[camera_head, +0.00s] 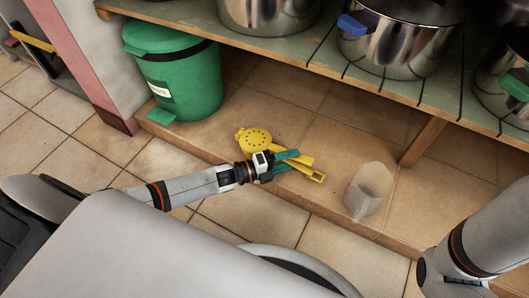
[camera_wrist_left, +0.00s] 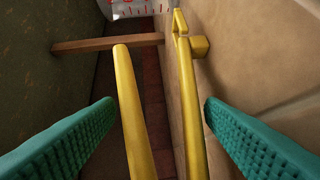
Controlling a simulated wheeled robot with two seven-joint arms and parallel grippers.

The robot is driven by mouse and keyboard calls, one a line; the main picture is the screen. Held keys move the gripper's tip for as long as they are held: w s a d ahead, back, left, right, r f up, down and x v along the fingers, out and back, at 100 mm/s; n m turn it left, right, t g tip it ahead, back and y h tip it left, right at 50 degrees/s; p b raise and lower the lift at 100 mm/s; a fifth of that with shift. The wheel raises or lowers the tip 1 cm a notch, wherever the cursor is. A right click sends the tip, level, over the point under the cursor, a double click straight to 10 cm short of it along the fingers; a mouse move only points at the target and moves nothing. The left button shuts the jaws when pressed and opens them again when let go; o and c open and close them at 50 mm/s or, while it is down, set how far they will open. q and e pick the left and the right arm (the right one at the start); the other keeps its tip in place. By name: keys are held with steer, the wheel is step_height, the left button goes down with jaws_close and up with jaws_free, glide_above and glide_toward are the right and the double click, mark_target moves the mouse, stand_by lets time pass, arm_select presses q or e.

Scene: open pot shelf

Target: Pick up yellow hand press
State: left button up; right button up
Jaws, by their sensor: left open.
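The yellow hand press (camera_head: 255,139) lies on the tiled floor ledge under the shelf. Its round perforated head is to the left, and its handles stretch right to a looped end. My left gripper (camera_head: 291,162) reaches over it, teal fingers open, partly hiding the handles. In the left wrist view, two long yellow handle bars of the press (camera_wrist_left: 189,110) run between the open teal fingers (camera_wrist_left: 158,112), with visible gaps on both sides. My right arm enters at the lower right of the head view; its gripper does not show.
A green lidded bin (camera_head: 185,82) stands behind and left of the press. The wooden shelf (camera_head: 300,55) with steel pots overhangs behind, with a wooden leg (camera_head: 424,141) at right.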

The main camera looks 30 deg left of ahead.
arm_select(q)
steer(key=c, duration=1.2)
steer(key=shift+r, duration=0.1)
steer(key=shift+c, duration=0.2)
